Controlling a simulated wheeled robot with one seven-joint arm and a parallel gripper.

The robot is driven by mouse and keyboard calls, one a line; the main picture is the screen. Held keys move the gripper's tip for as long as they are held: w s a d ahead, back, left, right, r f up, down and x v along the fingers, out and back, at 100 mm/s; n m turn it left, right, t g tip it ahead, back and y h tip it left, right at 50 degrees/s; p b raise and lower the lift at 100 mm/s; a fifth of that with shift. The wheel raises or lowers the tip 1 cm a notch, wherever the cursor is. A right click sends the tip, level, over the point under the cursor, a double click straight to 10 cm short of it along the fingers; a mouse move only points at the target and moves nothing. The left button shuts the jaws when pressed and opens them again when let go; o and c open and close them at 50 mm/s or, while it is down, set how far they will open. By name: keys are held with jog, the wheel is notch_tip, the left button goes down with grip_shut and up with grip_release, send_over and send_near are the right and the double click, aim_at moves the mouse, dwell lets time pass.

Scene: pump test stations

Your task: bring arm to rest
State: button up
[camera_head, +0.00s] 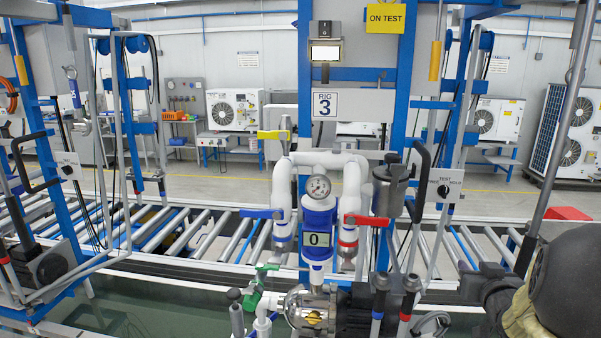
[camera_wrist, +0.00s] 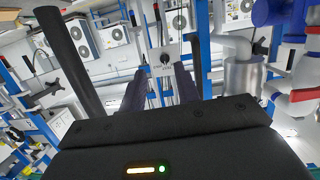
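My gripper (camera_wrist: 160,88) shows in the wrist view. Its two dark fingers stand apart, with nothing visible held between them. A switch panel (camera_wrist: 164,60) shows in the background beyond the gap. In the head view a dark, rounded part of my arm (camera_head: 567,275) fills the lower right corner. The gripper cannot be made out in that view.
A yellow lever (camera_head: 273,135) is above and a green one (camera_head: 265,268) below. A test switch (camera_head: 443,189) is to the right. A roller conveyor (camera_head: 170,230) runs behind. Blue posts flank the station.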

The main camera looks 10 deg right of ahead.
jog(key=s+a+f+n+g+y, duration=0.1)
jog(key=s+a+f+g, duration=0.2)
jog(key=a, duration=0.4)
jog(key=s+a+f+g+y, duration=0.1)
jog(key=s+a+f+g, duration=0.15)
jog(key=a+f, duration=0.35)
jog(key=s+a+f+n+g+y, duration=0.1)
jog(key=a+f+g, duration=0.2)
jog(key=a, duration=0.5)
jog(key=s+a+f+n+g+y, duration=0.1)
jog(key=s+a+f+g, duration=0.2)
jog(key=s+a, duration=0.4)
jog(key=shift+s+a+g, duration=0.15)
jog(key=shift+s+g, duration=0.2)
jog(key=shift+s, duration=0.15)
